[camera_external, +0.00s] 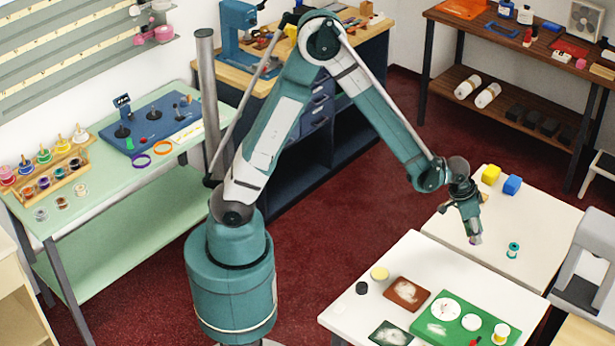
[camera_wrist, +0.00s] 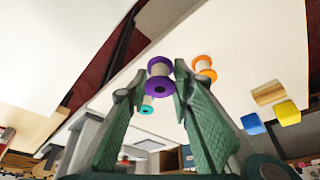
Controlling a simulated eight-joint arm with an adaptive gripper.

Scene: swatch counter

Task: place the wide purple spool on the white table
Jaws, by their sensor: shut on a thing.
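The purple spool (camera_wrist: 159,66) has two purple flanges and a pale core. In the wrist view it sits between the fingertips of my gripper (camera_wrist: 158,80), which is shut on it. In the external view my gripper (camera_external: 473,228) points down near the left part of the farther white table (camera_external: 545,215), with a small bit of the purple spool (camera_external: 476,240) showing below the fingers. I cannot tell the exact height of the spool above the surface. A nearer white table (camera_external: 390,262) stands in front.
A teal spool (camera_external: 513,250) stands on the farther table, with a yellow block (camera_external: 491,174) and blue block (camera_external: 512,184) at its back. An orange spool (camera_wrist: 205,68) is close to my right finger in the wrist view. The nearer table holds a green board (camera_external: 470,325).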

